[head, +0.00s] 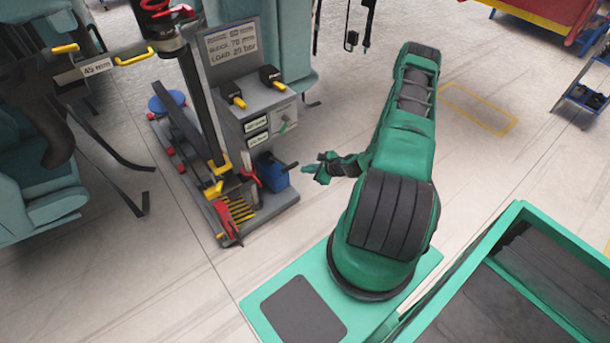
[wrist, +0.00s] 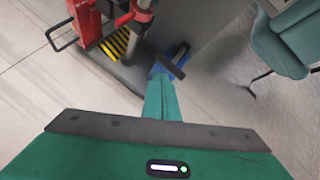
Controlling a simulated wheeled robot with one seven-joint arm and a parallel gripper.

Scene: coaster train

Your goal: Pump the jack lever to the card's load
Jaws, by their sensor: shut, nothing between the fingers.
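A blue pump unit (head: 272,174) stands on the grey base of the jack station, with a short black lever (head: 291,167) sticking out to its right. The pale card (head: 232,41) on the upright panel shows a BLOCK line and a LOAD line; the load looks like 20 bar, though the print is small. My green gripper (head: 319,170) is shut and empty, just right of the lever tip with a small gap in the head view. In the wrist view, my fingers (wrist: 161,90) are together and point at the blue pump (wrist: 159,70) and black lever (wrist: 174,66).
A black column with a red jack foot (head: 228,222) and yellow-striped plate (head: 239,210) stands left of the pump. The panel carries yellow-handled valves (head: 239,101) and a small light gauge plate (head: 284,120) that I cannot read.

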